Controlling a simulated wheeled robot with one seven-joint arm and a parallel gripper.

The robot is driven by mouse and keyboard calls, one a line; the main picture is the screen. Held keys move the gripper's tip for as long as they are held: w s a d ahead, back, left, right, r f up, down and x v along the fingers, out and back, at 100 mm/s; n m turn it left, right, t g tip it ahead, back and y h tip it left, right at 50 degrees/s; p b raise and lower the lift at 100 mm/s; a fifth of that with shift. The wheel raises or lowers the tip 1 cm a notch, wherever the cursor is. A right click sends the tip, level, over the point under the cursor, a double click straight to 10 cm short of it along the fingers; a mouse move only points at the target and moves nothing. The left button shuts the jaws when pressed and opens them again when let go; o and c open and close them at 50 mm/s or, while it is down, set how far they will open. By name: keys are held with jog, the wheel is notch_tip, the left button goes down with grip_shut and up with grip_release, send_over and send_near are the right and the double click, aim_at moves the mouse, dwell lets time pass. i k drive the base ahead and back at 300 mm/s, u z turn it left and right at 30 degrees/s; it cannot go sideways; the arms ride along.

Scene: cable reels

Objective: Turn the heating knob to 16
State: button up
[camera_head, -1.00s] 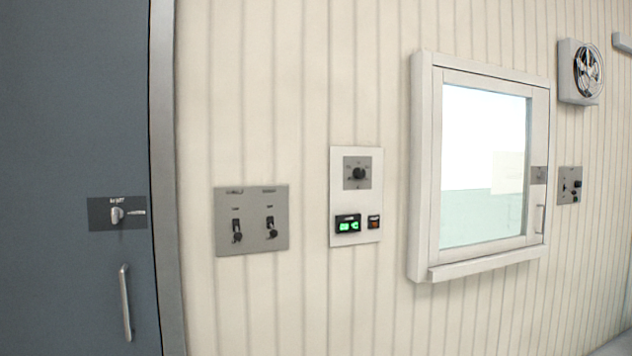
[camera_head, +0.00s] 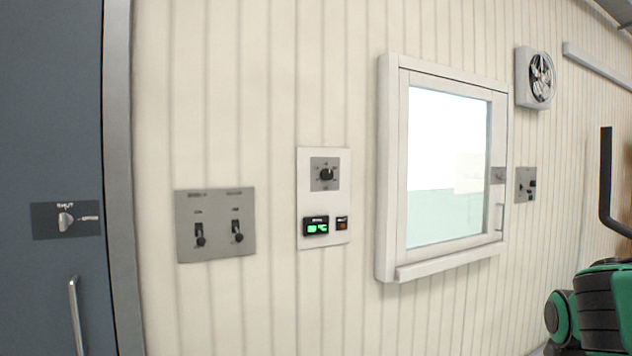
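A white control panel (camera_head: 323,198) is fixed to the ribbed wall left of the window. It carries a round black knob (camera_head: 326,174) on a grey plate in its upper part. Below the knob is a black display (camera_head: 316,226) with green lit characters, and a small dark switch with an orange face (camera_head: 342,223) beside it. The knob's markings are too small to read, and I cannot tell its setting or whether it is the heating knob. My gripper is not in view.
A grey plate with two black toggle switches (camera_head: 215,224) is left of the panel. A dark door (camera_head: 50,150) stands at far left. A framed window (camera_head: 447,170), another control plate (camera_head: 525,184) and a fan (camera_head: 536,78) are to the right. A green and black machine (camera_head: 600,305) stands at lower right.

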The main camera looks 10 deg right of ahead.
aim_at(327, 174)
jog(key=i, duration=0.85)
jog(key=z, duration=0.1)
